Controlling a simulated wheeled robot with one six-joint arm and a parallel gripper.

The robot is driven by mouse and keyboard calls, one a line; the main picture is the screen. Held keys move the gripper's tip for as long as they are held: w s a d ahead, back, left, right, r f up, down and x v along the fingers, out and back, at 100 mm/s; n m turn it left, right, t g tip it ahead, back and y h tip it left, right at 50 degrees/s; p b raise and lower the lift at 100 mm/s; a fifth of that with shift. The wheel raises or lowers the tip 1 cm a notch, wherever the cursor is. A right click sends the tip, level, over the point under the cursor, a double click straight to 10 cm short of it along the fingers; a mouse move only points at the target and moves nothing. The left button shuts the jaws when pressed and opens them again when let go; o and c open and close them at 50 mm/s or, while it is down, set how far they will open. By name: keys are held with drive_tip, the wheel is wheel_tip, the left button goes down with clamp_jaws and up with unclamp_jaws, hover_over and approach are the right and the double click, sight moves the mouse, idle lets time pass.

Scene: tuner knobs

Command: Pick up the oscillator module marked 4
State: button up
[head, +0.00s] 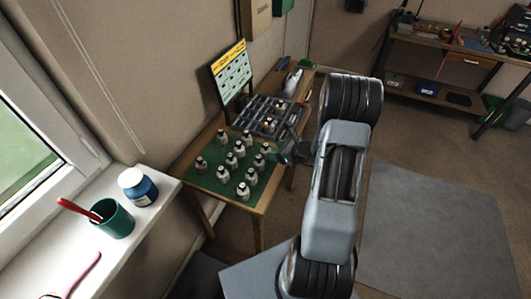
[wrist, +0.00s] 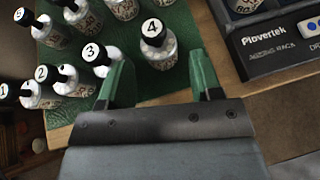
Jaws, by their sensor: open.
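The oscillator module marked 4 (wrist: 157,47) is a small pale cylinder with a black cap and a white label reading 4. It stands upright on the green mat (wrist: 190,28) near the mat's edge in the wrist view. My gripper (wrist: 165,75) is open, with its two green fingers apart. The module is just beyond the fingertips, between their lines and nearer the left finger; nothing is held. In the head view my gripper (head: 284,152) is beside the right side of the mat (head: 228,192), and I cannot read the module labels there.
Modules marked 3 (wrist: 98,58), 2 (wrist: 50,82) and 1 (wrist: 15,95) stand to the left, with others behind. A dark Plovertek case (wrist: 270,45) lies to the right. A compartment tray (head: 262,117) and a sign (head: 231,68) are at the table's back.

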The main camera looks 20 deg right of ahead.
sight(267, 149)
drive_tip(key=shift+p+x, duration=0.3)
drive_tip(key=shift+x, duration=2.5)
drive_tip(key=shift+a+r, duration=0.15)
drive_tip(key=shift+c, duration=0.4)
drive_tip(key=c, duration=0.6)
